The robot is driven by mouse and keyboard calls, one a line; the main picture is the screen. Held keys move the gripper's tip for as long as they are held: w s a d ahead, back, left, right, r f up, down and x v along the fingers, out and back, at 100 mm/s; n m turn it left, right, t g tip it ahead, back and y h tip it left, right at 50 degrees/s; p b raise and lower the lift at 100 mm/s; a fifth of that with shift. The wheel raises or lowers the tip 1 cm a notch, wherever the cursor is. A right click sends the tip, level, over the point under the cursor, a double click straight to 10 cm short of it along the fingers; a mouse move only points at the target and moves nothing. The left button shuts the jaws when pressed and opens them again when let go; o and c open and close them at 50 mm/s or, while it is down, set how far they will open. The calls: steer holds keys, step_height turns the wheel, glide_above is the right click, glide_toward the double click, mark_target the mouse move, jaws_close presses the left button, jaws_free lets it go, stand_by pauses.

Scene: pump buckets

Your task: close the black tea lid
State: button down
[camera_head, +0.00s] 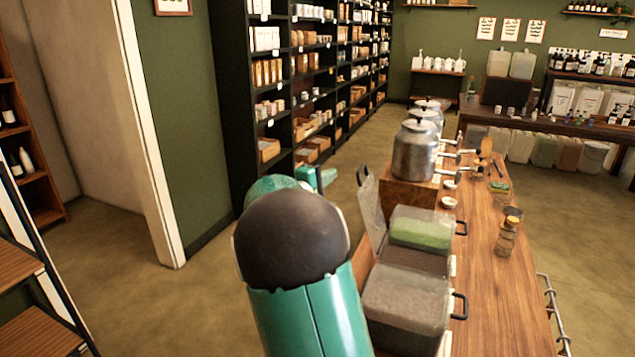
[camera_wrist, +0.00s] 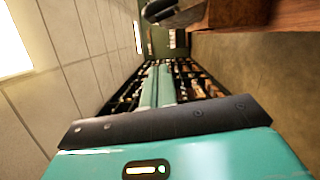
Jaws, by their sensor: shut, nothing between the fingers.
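A clear lid (camera_head: 371,212) stands raised at the left edge of the counter, with a black handle (camera_head: 361,175) at its top. It appears to belong to the middle bin (camera_head: 413,259) with dark contents, likely the black tea. The bin behind it, with green contents (camera_head: 421,232), and the front bin (camera_head: 405,298), with brownish dark contents, look closed. My gripper (camera_wrist: 158,72) is shut and empty in the wrist view, pointing along the aisle. In the head view my arm's dark joint mostly hides it, left of the raised lid and apart from it.
Metal urns (camera_head: 415,150) stand farther along the wooden counter (camera_head: 500,290). A small jar (camera_head: 507,237) and cups sit on its right part. Tall black shelves (camera_head: 290,90) line the left wall. Open floor (camera_head: 180,300) lies left of the counter.

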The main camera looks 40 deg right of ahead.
steer(key=d, duration=0.1)
steer(key=s+d, duration=0.1)
steer(key=d, duration=0.1)
steer(key=s+d, duration=0.1)
steer(key=d, duration=0.1)
steer(key=shift+s+r, duration=0.2)
steer(key=shift+r, duration=0.1)
steer(key=shift+d, duration=0.1)
